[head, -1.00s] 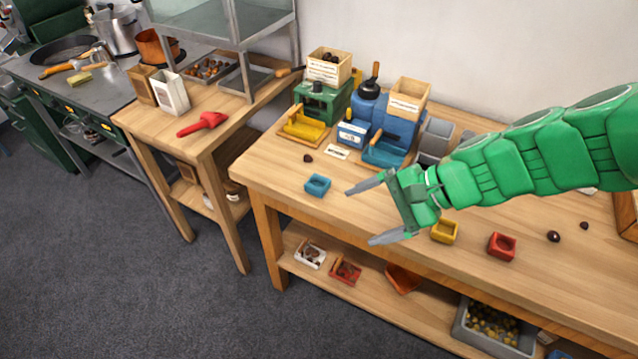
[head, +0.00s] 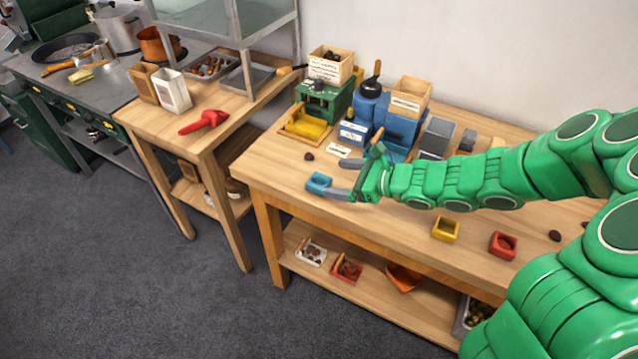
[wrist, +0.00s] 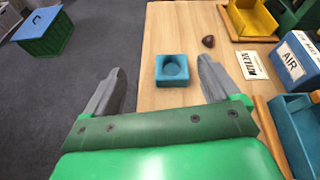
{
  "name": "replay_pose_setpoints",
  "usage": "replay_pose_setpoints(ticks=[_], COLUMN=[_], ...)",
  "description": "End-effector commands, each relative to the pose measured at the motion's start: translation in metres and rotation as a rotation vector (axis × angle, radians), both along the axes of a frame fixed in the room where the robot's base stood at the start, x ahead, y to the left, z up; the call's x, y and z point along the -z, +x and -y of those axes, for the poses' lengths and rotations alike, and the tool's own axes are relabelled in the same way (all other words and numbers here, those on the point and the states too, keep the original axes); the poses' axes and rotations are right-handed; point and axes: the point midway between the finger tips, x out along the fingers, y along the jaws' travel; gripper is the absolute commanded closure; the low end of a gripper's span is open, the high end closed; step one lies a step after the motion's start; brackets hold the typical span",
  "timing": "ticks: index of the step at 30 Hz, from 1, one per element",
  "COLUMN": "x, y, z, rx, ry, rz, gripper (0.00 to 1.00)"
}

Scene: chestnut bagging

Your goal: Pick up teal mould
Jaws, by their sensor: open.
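The teal mould (head: 318,182) is a small square block with a round hollow, on the wooden table near its left end. My gripper (head: 338,178) is open and empty, low over the table just right of the mould. Its spread fingers (wrist: 160,72) show on both sides in the wrist view. In the head view one finger overlaps the mould's near side; I cannot tell whether it touches.
A yellow mould (head: 446,229) and a red mould (head: 503,244) stand along the table's front. A chestnut (head: 309,156) and a label card (wrist: 252,65) lie near the teal mould. Blue and yellow machines (head: 305,125) stand behind. The table's left edge is close.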

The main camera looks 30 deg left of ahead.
Motion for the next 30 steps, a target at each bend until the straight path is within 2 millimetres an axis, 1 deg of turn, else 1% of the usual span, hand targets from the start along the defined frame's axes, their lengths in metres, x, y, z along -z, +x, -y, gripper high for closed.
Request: replay_pose_setpoints(ticks=[1, 3, 7, 11, 18, 25, 30], x=[0.01, 0.021, 0.033, 0.037, 0.042, 0.046, 0.051], y=[0.003, 0.007, 0.012, 0.013, 0.013, 0.014, 0.015], z=[-0.002, -0.003, -0.004, -0.007, -0.023, -0.032, -0.048], rx=[0.024, 0.053, 0.086, 0.093, 0.092, 0.093, 0.091], ry=[-0.005, -0.01, -0.016, -0.017, -0.018, -0.018, -0.019], rz=[-0.034, -0.07, -0.112, -0.122, -0.118, -0.117, -0.116], gripper=[0.11, 0.11, 0.11, 0.11, 0.11, 0.11, 0.11])
